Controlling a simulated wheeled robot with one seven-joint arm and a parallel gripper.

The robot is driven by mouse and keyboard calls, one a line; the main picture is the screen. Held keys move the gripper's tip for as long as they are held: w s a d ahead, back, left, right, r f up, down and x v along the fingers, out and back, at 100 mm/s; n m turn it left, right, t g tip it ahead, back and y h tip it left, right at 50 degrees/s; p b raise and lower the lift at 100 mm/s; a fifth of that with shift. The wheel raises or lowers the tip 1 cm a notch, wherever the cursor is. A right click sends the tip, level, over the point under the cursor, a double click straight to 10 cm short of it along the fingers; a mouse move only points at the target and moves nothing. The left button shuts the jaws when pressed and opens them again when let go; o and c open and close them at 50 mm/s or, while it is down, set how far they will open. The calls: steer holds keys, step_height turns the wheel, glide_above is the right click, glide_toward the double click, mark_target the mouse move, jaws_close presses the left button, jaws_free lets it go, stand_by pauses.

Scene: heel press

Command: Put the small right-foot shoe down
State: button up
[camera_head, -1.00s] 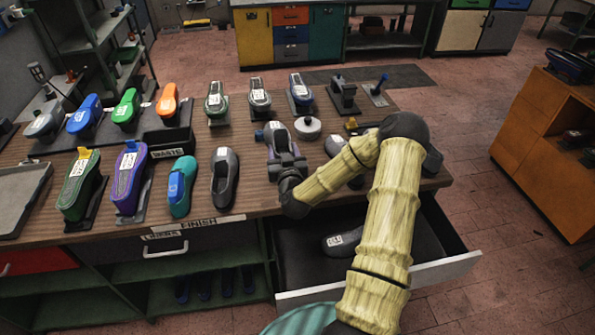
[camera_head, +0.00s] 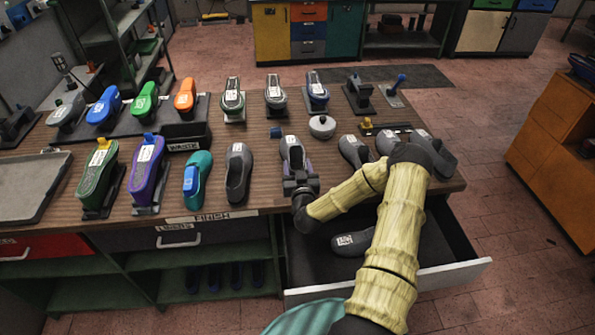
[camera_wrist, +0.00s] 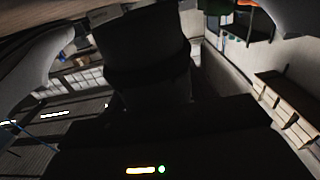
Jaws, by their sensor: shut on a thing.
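A grey shoe with purple sides and a white label (camera_head: 293,150) is at the middle of the bench, its heel end toward me. My gripper (camera_head: 299,181) is shut on its near end. I cannot tell whether its sole touches the bench top, nor read its label for size or foot. In the wrist view a large dark shape fills the middle, and the grip does not show clearly. A plain dark grey shoe (camera_head: 237,172) stands to the left of the held shoe, apart from it. Another grey labelled shoe (camera_head: 353,150) lies to the right.
A round grey lidded pot (camera_head: 322,127) sits behind the held shoe. Shoes on lasts stand at left, near the WASTE box (camera_head: 185,132). A FINISH label (camera_head: 212,217) marks the front edge. The open drawer (camera_head: 450,235) below holds a grey shoe (camera_head: 350,242). My forearm crosses the right side.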

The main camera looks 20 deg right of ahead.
step_height(320, 180, down, 2)
steer(key=shift+w+f, duration=0.1)
steer(key=shift+w, duration=0.05)
steer(key=shift+s+d, duration=0.15)
steer(key=shift+s, duration=0.05)
steer(key=o, duration=1.2)
steer(key=shift+a, duration=0.25)
steer(key=shift+d, duration=0.1)
steer(key=shift+s, duration=0.1)
steer(key=b+v, duration=0.3)
steer(key=v, duration=0.8)
steer(key=shift+s, duration=0.35)
